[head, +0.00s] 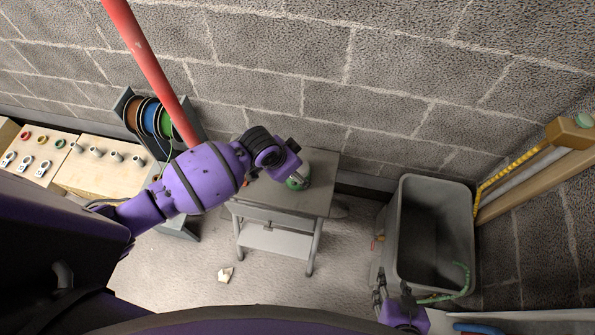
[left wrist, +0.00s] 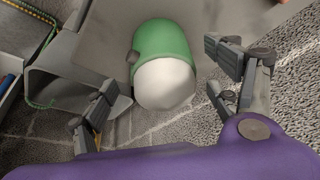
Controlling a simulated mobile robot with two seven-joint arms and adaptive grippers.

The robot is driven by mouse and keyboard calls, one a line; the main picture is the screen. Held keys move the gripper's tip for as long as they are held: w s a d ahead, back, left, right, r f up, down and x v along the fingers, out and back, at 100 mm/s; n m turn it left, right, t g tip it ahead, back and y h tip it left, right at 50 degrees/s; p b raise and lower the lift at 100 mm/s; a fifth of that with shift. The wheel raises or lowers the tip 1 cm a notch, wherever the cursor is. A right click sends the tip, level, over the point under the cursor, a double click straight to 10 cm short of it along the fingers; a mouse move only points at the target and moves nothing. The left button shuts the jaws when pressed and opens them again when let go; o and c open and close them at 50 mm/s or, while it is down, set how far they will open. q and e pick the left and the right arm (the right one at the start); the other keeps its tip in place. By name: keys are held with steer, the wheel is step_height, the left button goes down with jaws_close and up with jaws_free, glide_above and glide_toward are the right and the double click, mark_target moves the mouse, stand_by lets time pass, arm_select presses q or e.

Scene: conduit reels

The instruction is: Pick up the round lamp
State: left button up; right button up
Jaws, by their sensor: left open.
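The round lamp, with a green body and a white dome, stands on the small grey table (head: 318,198). In the head view the lamp (head: 299,181) is partly covered by my left wrist. In the left wrist view the lamp (left wrist: 165,75) shows large, its white dome toward the camera. My left gripper (left wrist: 163,88) is open, with its fingers apart on either side of the lamp and no clear contact. In the head view its fingers are mostly hidden. My right gripper (head: 391,284) is low by the grey bin's near left side; its finger opening is unclear.
A grey bin (head: 398,230) with a green cord (head: 464,278) stands right of the table. A reel rack (head: 152,113) and a wooden bench (head: 110,178) with fittings are at left. A red pole (head: 150,65) slants behind my left arm. A white scrap (head: 225,274) lies on the floor.

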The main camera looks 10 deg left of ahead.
arm_select(q)
steer(key=x, duration=0.3)
steer(key=shift+w+f, duration=0.15)
steer(key=shift+f, duration=0.05)
steer(key=shift+c, duration=0.2)
steer(key=shift+r, duration=0.1)
steer(key=c, duration=1.4)
